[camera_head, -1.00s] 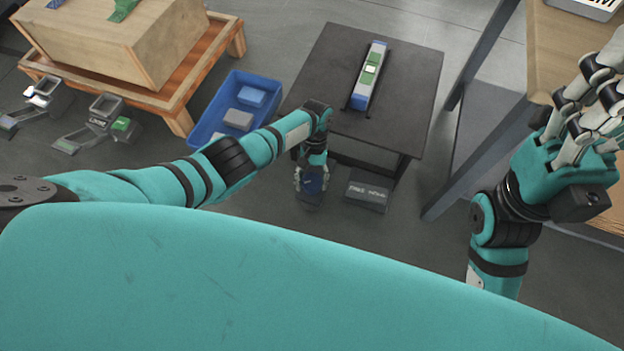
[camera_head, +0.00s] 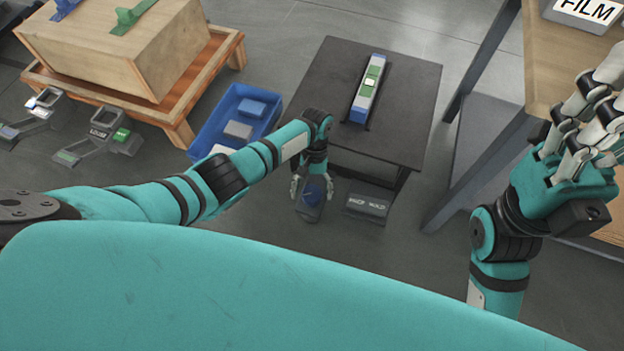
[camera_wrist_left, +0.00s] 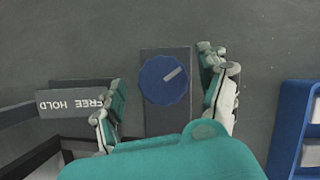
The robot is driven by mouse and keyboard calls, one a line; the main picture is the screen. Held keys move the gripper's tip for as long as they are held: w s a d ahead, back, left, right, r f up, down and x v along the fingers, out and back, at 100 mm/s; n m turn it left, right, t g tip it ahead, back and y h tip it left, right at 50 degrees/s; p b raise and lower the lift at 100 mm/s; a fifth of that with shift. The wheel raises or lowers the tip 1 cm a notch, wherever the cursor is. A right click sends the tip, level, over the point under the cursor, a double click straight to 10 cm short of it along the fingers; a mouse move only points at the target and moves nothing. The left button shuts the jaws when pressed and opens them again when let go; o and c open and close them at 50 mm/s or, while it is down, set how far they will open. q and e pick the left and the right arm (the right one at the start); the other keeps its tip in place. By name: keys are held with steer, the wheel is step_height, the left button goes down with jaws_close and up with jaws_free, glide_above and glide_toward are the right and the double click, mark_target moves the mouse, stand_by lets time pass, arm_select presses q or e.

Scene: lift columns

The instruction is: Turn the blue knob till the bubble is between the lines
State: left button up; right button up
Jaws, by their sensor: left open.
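The blue knob (camera_wrist_left: 164,80) is round with a pale pointer line and sits on a dark grey base plate (camera_wrist_left: 165,122) near the floor. In the left wrist view it lies between the spread fingers of my left gripper (camera_wrist_left: 165,95), with gaps on both sides. The left gripper (camera_head: 313,190) is open above the knob (camera_head: 316,189) in the head view. The spirit level (camera_head: 368,88), with green parts and a pale window, lies on the dark table (camera_head: 405,110); its bubble and lines are too small to make out. My right gripper (camera_head: 590,125) is at the right, its grasp unclear.
A plate marked FREE HOLD (camera_wrist_left: 75,102) is beside the knob, below the table; it also shows in the head view (camera_head: 368,206). A blue crate (camera_head: 215,120) with blocks stands left. A wooden box (camera_head: 120,50) on a pallet is farther left. A wooden bench (camera_head: 545,75) is right.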

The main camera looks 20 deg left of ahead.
mark_target(312, 194)
arm_select(q)
step_height(312, 194, up, 8)
steer(key=shift+r, duration=0.1)
steer(key=shift+s, duration=0.1)
stand_by(0.6)
